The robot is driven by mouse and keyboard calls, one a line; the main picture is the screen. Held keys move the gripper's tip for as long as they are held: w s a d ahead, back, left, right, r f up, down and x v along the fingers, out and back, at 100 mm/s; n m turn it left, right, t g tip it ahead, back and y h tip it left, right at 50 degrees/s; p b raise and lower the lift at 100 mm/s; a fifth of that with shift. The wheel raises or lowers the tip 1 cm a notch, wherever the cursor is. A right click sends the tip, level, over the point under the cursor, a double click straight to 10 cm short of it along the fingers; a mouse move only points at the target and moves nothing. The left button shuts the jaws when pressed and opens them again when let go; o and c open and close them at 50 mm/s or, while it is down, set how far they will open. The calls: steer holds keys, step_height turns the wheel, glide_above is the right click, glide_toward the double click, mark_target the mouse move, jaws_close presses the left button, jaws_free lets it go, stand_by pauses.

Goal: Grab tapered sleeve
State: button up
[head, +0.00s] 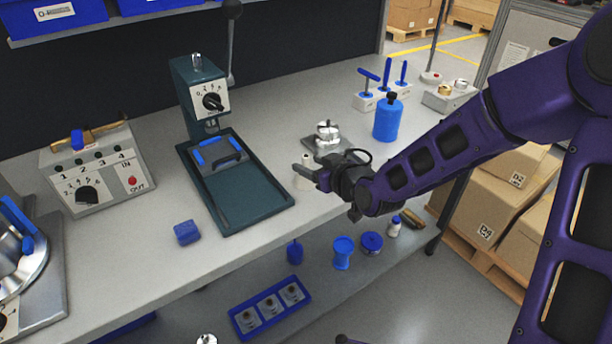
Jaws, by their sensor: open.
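A small pale, narrowing piece (302,182), which looks like the tapered sleeve, stands on the grey workbench (275,140) near its front edge. My gripper (307,170) reaches in from the right, and its fingertips are at the upper part of this piece. The gripper is open. The fingers hide part of the piece, and I cannot tell whether they touch it.
A silver round part on a dark plate (327,136) stands just behind my gripper. A blue bottle (387,121) is to the right. A green press with its base tray (245,203) is to the left. A blue block (187,232) lies further left. A lower shelf holds several blue items.

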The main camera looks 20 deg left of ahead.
steer(key=x, duration=0.5)
steer(key=shift+s+a+r+b, duration=0.1)
steer(key=shift+s+b, duration=0.05)
steer(key=shift+b, duration=0.2)
jaws_close()
